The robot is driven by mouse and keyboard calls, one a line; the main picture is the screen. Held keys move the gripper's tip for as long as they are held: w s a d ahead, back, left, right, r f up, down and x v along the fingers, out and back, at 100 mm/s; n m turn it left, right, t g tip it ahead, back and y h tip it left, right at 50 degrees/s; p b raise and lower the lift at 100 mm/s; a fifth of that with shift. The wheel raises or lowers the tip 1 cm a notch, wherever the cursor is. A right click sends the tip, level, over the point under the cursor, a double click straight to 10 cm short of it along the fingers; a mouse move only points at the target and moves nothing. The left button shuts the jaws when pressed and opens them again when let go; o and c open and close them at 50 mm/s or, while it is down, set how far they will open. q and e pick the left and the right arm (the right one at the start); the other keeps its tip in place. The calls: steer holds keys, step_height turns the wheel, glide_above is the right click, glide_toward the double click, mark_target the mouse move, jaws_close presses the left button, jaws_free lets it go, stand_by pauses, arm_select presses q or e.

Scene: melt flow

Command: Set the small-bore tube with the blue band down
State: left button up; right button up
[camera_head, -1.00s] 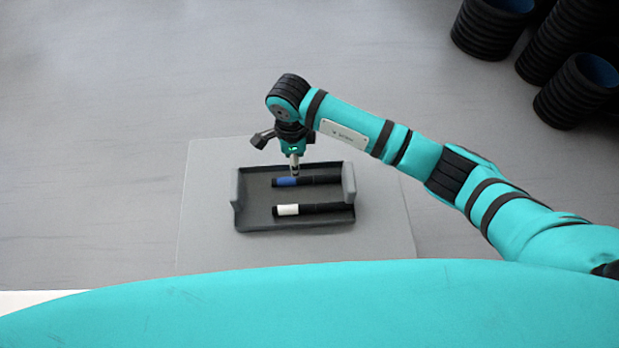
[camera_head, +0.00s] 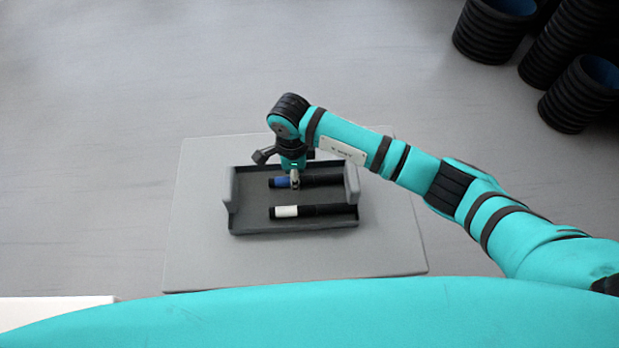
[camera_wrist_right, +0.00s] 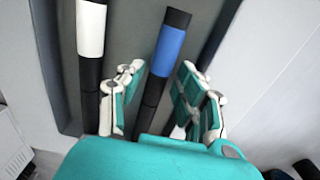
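The black tube with the blue band (camera_head: 320,180) lies along the far side of the grey tray (camera_head: 240,222). In the right wrist view the blue band (camera_wrist_right: 168,50) shows near the tube's end. My right gripper (camera_head: 295,182) is over the tube near its band. In the wrist view its fingers (camera_wrist_right: 161,72) stand apart on either side of the tube, with a gap to each side, so it is open. A second black tube with a white band (camera_head: 286,212) lies in the tray's near side, roughly parallel. My left gripper is not in view.
The tray rests on a light grey board (camera_head: 390,250) with bare room around it. Black ribbed pipes (camera_head: 580,95) stand at the far right. A white edge (camera_head: 60,308) shows at the lower left.

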jaws_close()
steer(key=shift+r, duration=0.1)
steer(key=shift+r+p, duration=1.8)
steer(key=shift+r, duration=0.9)
